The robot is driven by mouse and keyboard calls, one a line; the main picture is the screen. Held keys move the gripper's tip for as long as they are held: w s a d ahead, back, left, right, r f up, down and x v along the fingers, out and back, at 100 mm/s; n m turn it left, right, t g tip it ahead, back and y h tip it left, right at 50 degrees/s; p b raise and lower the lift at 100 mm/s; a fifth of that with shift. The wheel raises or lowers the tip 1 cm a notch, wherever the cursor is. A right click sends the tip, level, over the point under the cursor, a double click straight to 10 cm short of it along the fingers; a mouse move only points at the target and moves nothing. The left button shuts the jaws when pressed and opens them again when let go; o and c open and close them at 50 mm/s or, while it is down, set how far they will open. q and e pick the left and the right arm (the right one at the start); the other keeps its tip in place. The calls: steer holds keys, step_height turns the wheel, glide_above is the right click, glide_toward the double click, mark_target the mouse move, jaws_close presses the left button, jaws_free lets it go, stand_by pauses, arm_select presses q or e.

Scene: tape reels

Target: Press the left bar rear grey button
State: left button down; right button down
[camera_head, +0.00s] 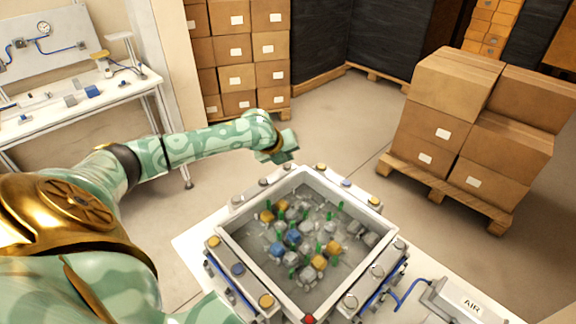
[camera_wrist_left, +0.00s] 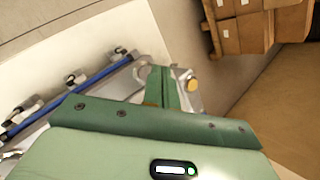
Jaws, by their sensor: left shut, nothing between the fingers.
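The left bar (camera_head: 250,193) runs along the upper left side of the grey tray and carries several grey buttons. Its rear grey button (camera_head: 286,168) is near the tray's far corner. My left gripper (camera_head: 288,150) is shut and empty. In the head view it appears just beyond and above that button, with a small gap in the picture. The left wrist view shows the shut fingers (camera_wrist_left: 166,86) near the end of a bar with a blue hose. I cannot tell there which fitting is the rear button. My right gripper is out of view.
The tray (camera_head: 383,228) holds grey, yellow and blue lumps. A yellow button (camera_head: 321,167) is close to the right of the gripper; it also shows in the wrist view (camera_wrist_left: 193,84). Other bars flank the tray. An AIR box (camera_head: 470,303) is at lower right. Cartons stand farther back.

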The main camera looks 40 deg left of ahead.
mark_target(287, 167)
arm_select(q)
steer(key=shift+f, duration=0.15)
stand_by(0.6)
steer(key=shift+f, duration=0.2)
steer(key=shift+f, duration=0.45)
stand_by(0.8)
steer(key=shift+r, duration=0.1)
steer(key=shift+r+p, duration=0.75)
steer(key=shift+p, duration=0.4)
step_height(287, 167, up, 5)
steer(key=p, duration=0.5)
steer(key=shift+p, duration=0.3)
